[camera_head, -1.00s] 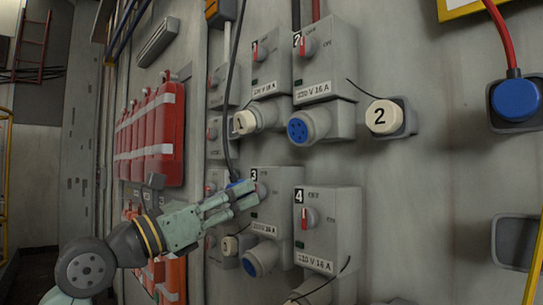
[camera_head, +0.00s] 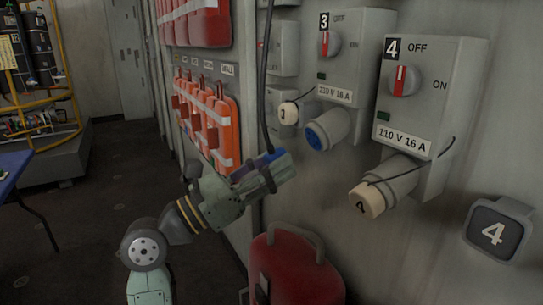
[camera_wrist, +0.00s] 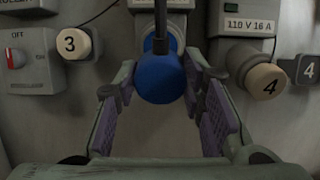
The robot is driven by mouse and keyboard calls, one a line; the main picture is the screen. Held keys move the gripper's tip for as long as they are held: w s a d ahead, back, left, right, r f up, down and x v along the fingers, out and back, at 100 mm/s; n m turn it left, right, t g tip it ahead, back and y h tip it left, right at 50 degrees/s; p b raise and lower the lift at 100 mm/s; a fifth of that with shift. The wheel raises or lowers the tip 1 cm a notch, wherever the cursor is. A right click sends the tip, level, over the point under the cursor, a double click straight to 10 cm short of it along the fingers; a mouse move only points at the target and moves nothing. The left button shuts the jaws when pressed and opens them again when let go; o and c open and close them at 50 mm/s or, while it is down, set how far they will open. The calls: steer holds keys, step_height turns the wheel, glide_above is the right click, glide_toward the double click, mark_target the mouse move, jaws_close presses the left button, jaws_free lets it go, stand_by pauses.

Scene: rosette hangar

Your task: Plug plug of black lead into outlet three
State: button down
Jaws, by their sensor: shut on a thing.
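My gripper (camera_head: 274,169) is shut on the blue plug (camera_head: 268,157) of the black lead (camera_head: 264,80), which rises from it along the wall. In the wrist view the round blue plug (camera_wrist: 160,80) sits between the two fingers, and the lead (camera_wrist: 160,25) runs up from it. Outlet three (camera_head: 325,130) is a tilted grey socket with a blue face under box 3 (camera_head: 343,72). The face is uncovered, and its cap (camera_head: 287,113) marked 3 hangs to the left. The plug is below and left of the socket in the head view, apart from it. In the wrist view the plug partly hides the socket.
Outlet four (camera_head: 392,181) has its cream cap on, to the right. A dark plate marked 4 (camera_head: 494,232) is further right. A red case (camera_head: 295,270) stands below my gripper. Orange extinguisher-like packs (camera_head: 212,125) hang left. Floor at left is open.

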steer(key=p+x, duration=0.2)
steer(key=x, duration=0.3)
steer(key=shift+b, duration=0.4)
stand_by(1.4)
steer(key=shift+w+d+r, duration=0.25)
steer(key=shift+w+d, duration=0.05)
steer(key=shift+d, duration=0.15)
stand_by(0.3)
steer(key=c, duration=1)
jaws_free()
steer(key=shift+o, duration=0.2)
steer(key=shift+f, duration=0.1)
